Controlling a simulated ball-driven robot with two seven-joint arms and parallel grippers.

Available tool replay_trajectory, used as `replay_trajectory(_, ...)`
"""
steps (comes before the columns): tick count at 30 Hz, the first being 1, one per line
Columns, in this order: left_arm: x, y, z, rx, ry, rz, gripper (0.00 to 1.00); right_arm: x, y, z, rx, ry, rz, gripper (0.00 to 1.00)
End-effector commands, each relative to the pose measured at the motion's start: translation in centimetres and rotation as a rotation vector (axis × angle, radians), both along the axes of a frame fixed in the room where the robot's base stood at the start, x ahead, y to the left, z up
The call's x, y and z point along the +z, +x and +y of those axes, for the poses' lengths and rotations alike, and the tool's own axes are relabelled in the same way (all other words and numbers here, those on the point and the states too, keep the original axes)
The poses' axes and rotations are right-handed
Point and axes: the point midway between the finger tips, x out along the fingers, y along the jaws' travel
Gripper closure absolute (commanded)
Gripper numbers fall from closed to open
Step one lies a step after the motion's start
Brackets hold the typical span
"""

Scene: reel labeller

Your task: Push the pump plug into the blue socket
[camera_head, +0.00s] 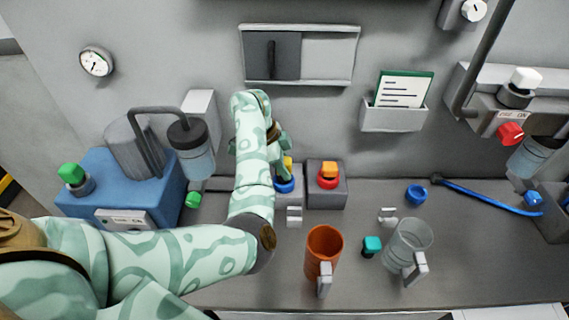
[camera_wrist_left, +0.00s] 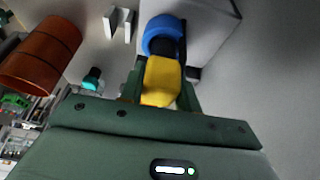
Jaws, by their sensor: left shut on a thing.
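My left gripper (camera_head: 283,150) reaches over the bench from the left and is shut on a yellow plug (camera_wrist_left: 162,80). The plug also shows in the head view (camera_head: 288,163), partly hidden by the gripper. The blue socket (camera_head: 285,186) is a blue ring on a grey box. In the left wrist view, the plug's dark end meets the blue socket ring (camera_wrist_left: 160,32). I cannot tell how deep it sits. Beside it, an orange plug (camera_head: 329,169) stands in a red socket (camera_head: 327,183). My right gripper is not in view.
An orange mug (camera_head: 323,248), a teal-capped piece (camera_head: 371,246) and a clear mug (camera_head: 408,245) stand in front, to the right. A loose blue ring (camera_head: 416,194) and a blue rod (camera_head: 485,196) lie farther right. A blue machine (camera_head: 150,195) stands left.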

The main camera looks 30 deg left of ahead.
Motion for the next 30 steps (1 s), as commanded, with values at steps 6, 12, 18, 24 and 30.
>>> replay_trajectory(6,-1.0,0.0,0.0,0.0,0.0,0.0,0.91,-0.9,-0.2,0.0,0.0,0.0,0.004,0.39)
replay_trajectory(12,-1.8,0.0,0.0,0.001,0.0,0.0,0.91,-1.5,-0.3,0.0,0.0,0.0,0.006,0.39)
replay_trajectory(18,-1.8,0.0,0.0,0.0,0.0,0.0,0.91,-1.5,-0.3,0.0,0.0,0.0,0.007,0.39)
replay_trajectory(24,-1.8,0.0,0.0,0.0,0.0,0.0,0.91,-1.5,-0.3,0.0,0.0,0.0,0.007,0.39)
replay_trajectory(30,-2.0,0.0,0.0,0.001,-0.001,0.0,0.91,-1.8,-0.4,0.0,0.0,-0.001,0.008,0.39)
